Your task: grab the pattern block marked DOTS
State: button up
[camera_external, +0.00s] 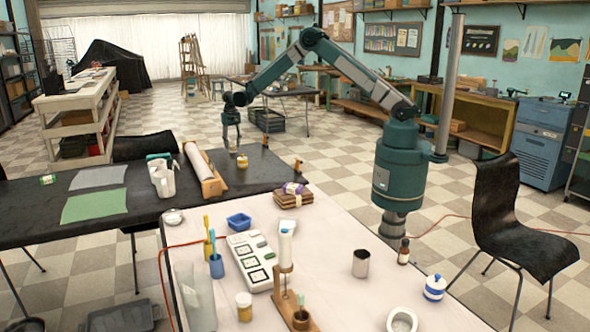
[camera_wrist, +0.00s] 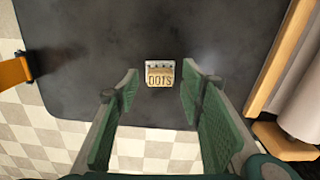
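The block marked DOTS (camera_wrist: 160,80) is a small tan block with a pale, spotted upper edge. It sits on the black tabletop, centred between the fingertips in the wrist view, with clear space on both sides. In the external view a small yellow and white piece (camera_external: 242,161), seemingly this block, stands near the far edge of the black table. My gripper (camera_external: 231,146) hangs fingers down just above and slightly left of it. In the wrist view my gripper (camera_wrist: 161,72) is open, its green finger pads wide apart and empty.
A wooden stand with a pale roll (camera_external: 203,170) lies left of the block. An orange-brown piece (camera_wrist: 14,72) stands at the table edge in the wrist view. A white pitcher (camera_external: 163,178) is farther left. The tabletop around the block is bare.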

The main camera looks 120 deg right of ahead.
jog(key=shift+f, duration=0.85)
jog(key=c, duration=1)
